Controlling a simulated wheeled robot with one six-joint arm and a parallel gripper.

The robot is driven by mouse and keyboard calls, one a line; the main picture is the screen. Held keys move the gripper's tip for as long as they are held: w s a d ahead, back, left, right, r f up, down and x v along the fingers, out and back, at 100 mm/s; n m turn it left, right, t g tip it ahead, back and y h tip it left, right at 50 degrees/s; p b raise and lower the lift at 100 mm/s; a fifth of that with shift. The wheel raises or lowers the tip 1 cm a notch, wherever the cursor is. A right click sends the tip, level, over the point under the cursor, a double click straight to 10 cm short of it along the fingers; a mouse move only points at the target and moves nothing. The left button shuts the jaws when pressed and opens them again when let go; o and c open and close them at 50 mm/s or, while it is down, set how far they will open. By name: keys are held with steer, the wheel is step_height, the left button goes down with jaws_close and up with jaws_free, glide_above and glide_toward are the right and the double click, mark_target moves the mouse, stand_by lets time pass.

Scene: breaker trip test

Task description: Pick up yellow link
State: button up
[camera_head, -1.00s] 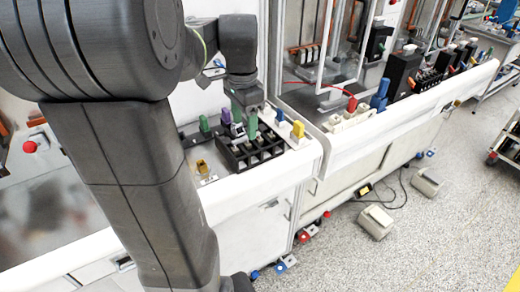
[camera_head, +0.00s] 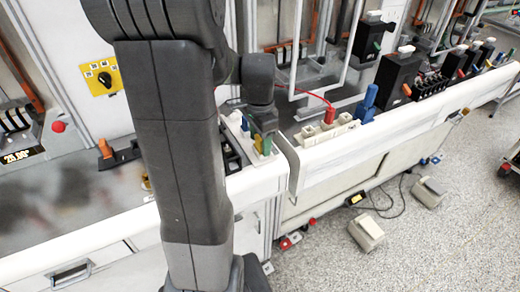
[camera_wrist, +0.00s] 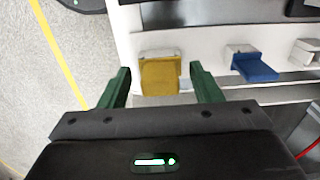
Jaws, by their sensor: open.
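The yellow link (camera_wrist: 160,78) stands in a pale holder in the wrist view. My gripper (camera_wrist: 158,72) is open, with one green finger on each side of the link and a visible gap to both. In the head view, my gripper (camera_head: 262,141) is down at the right end of the bench near the yellow link (camera_head: 267,146), which is partly hidden by the fingers. I cannot tell from these views how deep the fingers reach around it.
A blue link (camera_wrist: 255,66) sits in its holder just right of the yellow one. A black rack (camera_head: 234,160) is left of my gripper, partly behind my arm. White blocks with a red plug (camera_head: 329,115) and a blue piece (camera_head: 367,103) stand on the neighbouring bench.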

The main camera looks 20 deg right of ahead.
steer(key=c, duration=1.1)
